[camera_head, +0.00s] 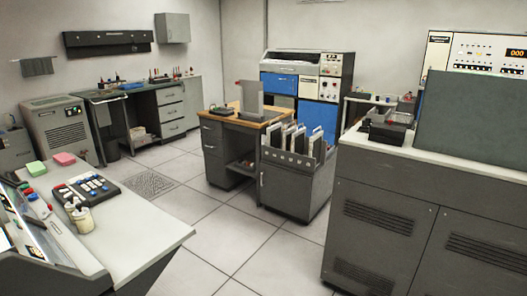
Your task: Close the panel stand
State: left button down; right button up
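A dark grey cabinet (295,190) in the middle of the room holds several upright white and dark panels in its open top, and looks like the panel stand. A narrow vertical handle shows at its left front edge. I cannot tell whether any door or front of it stands open. A large plain dark grey panel (472,126) also stands upright on the long cabinet at the right. Neither of my grippers is in view.
A wood-topped desk (272,118) stands directly behind the cabinet. A white-topped long cabinet (460,165) fills the right side. A console desk (150,233) with buttons and a jar is at the lower left. Tiled floor (225,232) is clear between them.

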aim_at(251, 93)
jog(key=i+z, duration=0.15)
jog(key=i, duration=0.55)
jog(key=i+j+z, duration=0.15)
jog(key=i, duration=0.5)
jog(key=i+j+z, duration=0.15)
jog(key=i, duration=0.55)
jog(key=i+j+z, duration=0.1)
jog(key=i+j, duration=0.35)
jog(key=i+j+z, duration=0.15)
jog(key=i+j, duration=0.35)
jog(key=i+j+z, duration=0.1)
jog(key=i+j, duration=0.3)
jog(key=i+j+z, duration=0.15)
jog(key=i+j, duration=0.25)
jog(key=j, duration=0.3)
